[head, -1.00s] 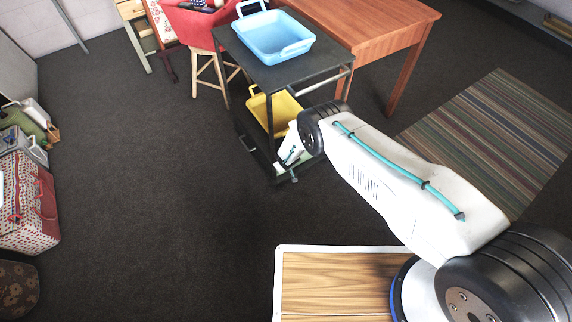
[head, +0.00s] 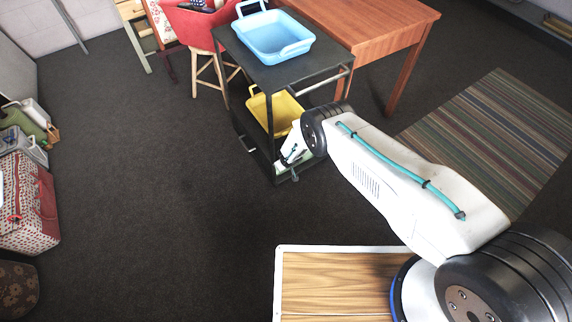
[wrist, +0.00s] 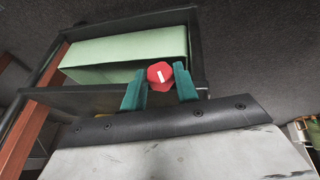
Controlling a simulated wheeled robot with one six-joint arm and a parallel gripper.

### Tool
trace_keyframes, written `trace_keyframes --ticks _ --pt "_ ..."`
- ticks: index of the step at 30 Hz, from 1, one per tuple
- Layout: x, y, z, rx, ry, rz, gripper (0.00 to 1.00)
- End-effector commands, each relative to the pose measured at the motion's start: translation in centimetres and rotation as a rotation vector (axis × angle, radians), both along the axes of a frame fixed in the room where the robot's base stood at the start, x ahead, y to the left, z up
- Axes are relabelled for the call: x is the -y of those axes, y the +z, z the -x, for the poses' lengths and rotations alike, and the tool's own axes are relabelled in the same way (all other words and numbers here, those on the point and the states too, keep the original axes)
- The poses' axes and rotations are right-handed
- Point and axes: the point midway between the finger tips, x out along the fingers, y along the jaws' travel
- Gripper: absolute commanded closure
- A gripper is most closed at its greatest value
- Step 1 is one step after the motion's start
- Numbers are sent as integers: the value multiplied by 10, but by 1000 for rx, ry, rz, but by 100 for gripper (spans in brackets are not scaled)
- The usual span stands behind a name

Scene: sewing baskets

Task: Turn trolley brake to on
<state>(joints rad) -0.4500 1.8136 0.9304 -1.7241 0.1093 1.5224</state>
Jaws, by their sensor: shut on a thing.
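The trolley (head: 273,75) is a dark open frame with shelves. Its brake appears to be the red knob (wrist: 159,72) with a short white mark in the wrist view, at the trolley's low edge. The mark is tilted; I cannot read any on or off label. My gripper (wrist: 160,90) has its teal fingers on either side of the knob and is shut on it. In the head view my arm reaches to the trolley's lower front, and my wrist hides the knob there.
A blue basket (head: 272,40) stands on the trolley top and a yellow basket (head: 284,112) on a lower shelf. A green box (wrist: 125,50) lies beyond the knob. A wooden table (head: 385,25) is behind. Carpet to the left is clear.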

Motion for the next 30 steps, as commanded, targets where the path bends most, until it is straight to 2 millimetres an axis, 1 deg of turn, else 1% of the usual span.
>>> trace_keyframes --ticks 7,18,24,30 --pt "3 1 -4 -85 1 -147 93" --pt "7 -2 -5 -269 -1 -407 93" --pt "8 -3 -6 -344 -1 -518 93" --pt "9 -3 -8 -392 0 -591 93"
